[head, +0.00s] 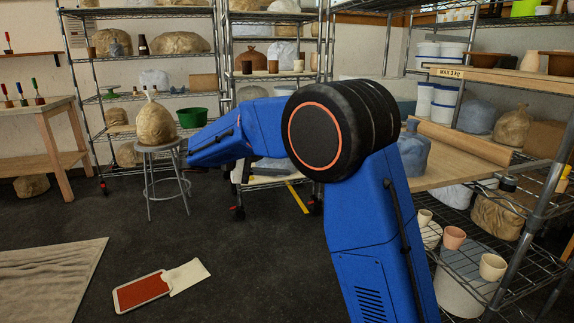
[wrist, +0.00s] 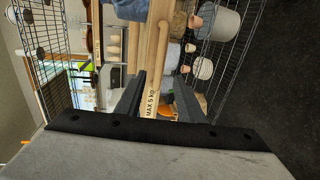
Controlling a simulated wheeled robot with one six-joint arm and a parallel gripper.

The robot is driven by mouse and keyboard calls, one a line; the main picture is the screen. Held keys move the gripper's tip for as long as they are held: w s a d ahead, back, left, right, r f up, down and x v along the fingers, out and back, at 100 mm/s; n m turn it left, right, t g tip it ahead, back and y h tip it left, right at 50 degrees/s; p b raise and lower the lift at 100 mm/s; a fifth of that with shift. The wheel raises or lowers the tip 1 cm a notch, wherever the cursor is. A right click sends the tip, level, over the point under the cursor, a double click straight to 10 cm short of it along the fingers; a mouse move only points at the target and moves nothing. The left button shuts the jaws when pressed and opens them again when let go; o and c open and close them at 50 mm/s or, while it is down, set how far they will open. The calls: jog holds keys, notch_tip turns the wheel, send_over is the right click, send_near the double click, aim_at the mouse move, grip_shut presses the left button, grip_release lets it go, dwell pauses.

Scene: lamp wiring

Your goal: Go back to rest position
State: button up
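My gripper (wrist: 157,84) shows in the wrist view as two dark fingers standing well apart. It is open, and nothing is held between the fingers. Behind the gap is a wooden shelf edge (wrist: 153,62) with a "MAX 5 kg" label, seen sideways and at some distance. In the head view my blue arm is bent at a large black joint with an orange ring. One link rises from the bottom right and the other reaches left. The gripper itself cannot be made out in the head view.
A stool (head: 160,180) carrying a wrapped bag (head: 155,123) stands just left of my arm. A shelf (head: 480,155) with a rolling pin and pots is close on the right. Dark floor (head: 240,255) is clear between.

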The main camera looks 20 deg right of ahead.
jog(key=shift+d, duration=0.1)
jog(key=s+d+f+y, duration=0.2)
jog(key=s+d+y, duration=0.3)
jog(key=s, duration=0.5)
jog(key=s+d+f+y, duration=0.2)
jog(key=s+d+y, duration=0.1)
jog(key=s+d, duration=0.55)
jog(key=s+a+f+t+y, duration=0.2)
jog(key=s+f, duration=0.3)
jog(key=s, duration=0.5)
jog(key=s+a+f+t+y, duration=0.2)
jog(key=s+f+y, duration=0.3)
jog(key=s, duration=0.5)
jog(key=shift+s+y, duration=0.15)
jog(key=shift+y, duration=0.15)
jog(key=shift+a+f, duration=0.1)
jog(key=shift+a, duration=0.05)
jog(key=shift+c, duration=0.5)
